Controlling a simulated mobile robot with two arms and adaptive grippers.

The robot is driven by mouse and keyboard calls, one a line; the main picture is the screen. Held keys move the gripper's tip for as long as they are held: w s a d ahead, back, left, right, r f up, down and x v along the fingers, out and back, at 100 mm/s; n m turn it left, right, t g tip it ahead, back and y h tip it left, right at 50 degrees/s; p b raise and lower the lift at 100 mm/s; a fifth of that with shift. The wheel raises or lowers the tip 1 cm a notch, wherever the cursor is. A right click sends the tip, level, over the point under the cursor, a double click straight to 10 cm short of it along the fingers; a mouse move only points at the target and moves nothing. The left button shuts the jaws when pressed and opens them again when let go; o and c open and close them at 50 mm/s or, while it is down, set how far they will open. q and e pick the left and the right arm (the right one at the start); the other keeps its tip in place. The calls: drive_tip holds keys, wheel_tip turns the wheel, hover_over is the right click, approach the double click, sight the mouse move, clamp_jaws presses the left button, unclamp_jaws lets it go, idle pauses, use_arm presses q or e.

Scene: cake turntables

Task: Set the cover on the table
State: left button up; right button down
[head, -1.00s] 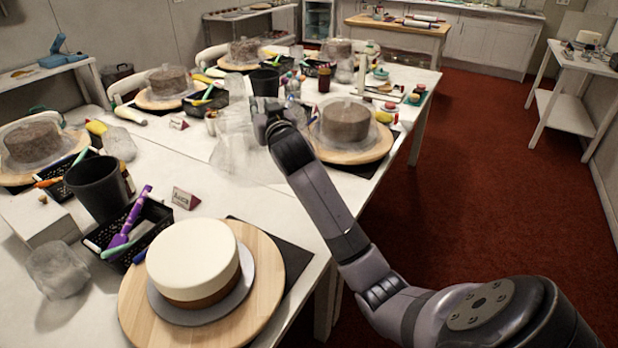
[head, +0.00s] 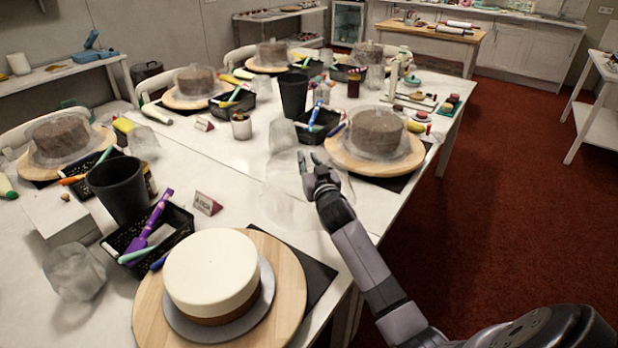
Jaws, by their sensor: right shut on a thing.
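The clear cover (head: 284,178) is a faint see-through shape over the white table (head: 235,160), in the middle of the head view. My right gripper (head: 308,160) reaches in from the lower right and is shut on the cover. The cover's lower edge is hard to make out, so I cannot tell whether it touches the table. My left gripper is not in view.
A white-topped cake (head: 212,270) stands on a wooden turntable (head: 285,285) at the front. A wrapped brown cake (head: 377,132) on another turntable is close to the right of my gripper. A name card (head: 206,203), black basket (head: 180,222) and dark cup (head: 118,190) lie left.

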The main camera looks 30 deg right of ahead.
drive_tip(key=shift+f, duration=0.35)
wheel_tip(320, 180, down, 4)
drive_tip(key=shift+f+b, duration=0.1)
drive_tip(key=shift+b, duration=0.2)
drive_tip(key=shift+f, duration=0.1)
drive_tip(key=c, duration=1.4)
unclamp_jaws()
drive_tip(key=shift+c, duration=0.2)
